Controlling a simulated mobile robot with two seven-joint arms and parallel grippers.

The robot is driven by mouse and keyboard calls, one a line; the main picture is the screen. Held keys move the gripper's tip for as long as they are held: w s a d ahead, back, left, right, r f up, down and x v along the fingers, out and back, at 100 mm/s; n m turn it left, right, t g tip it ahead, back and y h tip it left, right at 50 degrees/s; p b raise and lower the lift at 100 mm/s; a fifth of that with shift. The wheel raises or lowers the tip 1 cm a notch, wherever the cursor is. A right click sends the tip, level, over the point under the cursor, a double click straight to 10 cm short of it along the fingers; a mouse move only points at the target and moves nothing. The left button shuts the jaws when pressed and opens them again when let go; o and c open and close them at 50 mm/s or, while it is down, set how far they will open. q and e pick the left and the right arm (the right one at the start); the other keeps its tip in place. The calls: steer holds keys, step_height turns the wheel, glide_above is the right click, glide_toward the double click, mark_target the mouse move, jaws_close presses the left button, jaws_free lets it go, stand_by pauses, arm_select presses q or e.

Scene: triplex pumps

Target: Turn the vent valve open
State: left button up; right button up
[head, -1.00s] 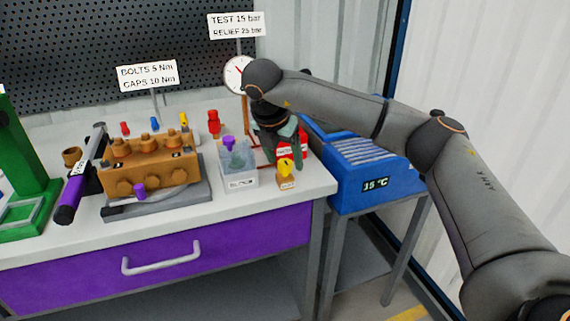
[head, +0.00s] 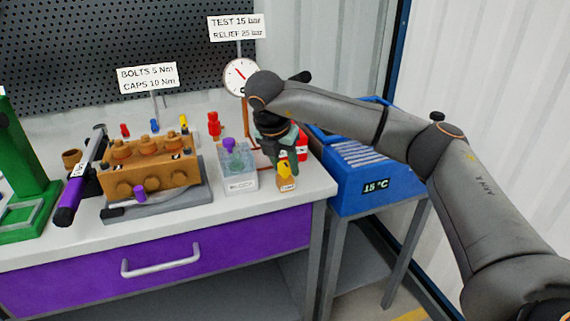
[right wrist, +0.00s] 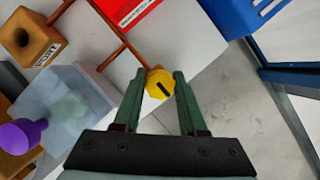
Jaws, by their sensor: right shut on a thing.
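A yellow knob (head: 284,170) sits on a small tan block (head: 287,185) near the front right of the bench. It looks like the vent valve, though I cannot read a label on it. In the right wrist view the knob (right wrist: 159,84) has a dark slot mark on its top, tilted diagonally. My left gripper is not in view.
A clear box (head: 240,181) with a purple knob stands close left of the valve. A red box (head: 303,151) is just behind. A pressure gauge (head: 240,77) rises on copper pipe. A brown pump block (head: 148,175) stands left; a blue bath (head: 365,165) stands right.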

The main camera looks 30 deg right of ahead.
jaws_close()
